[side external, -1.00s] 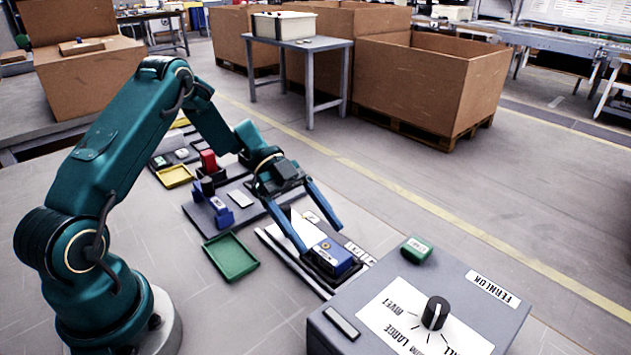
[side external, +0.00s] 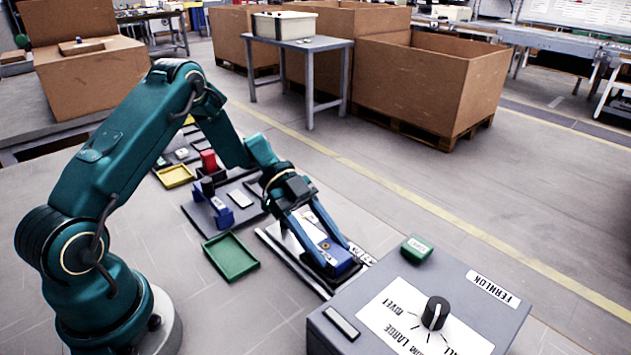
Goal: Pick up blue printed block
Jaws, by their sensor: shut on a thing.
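The blue printed block (side external: 333,256) sits in a dark holder (side external: 345,272) on the light plate in front of the grey control box. A printed mark shows on its top. My gripper (side external: 328,258) points down at the block, with one blue finger on each side of it. The fingers are closed in on the block, and it still rests low at the holder. The fingers hide part of the block's sides.
The grey box (side external: 480,310) with a black knob (side external: 435,312) stands close at the right, with a green block (side external: 417,248) on its back edge. An empty green tray (side external: 231,257) lies left. A yellow tray (side external: 174,176) and a red block (side external: 208,160) lie further back.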

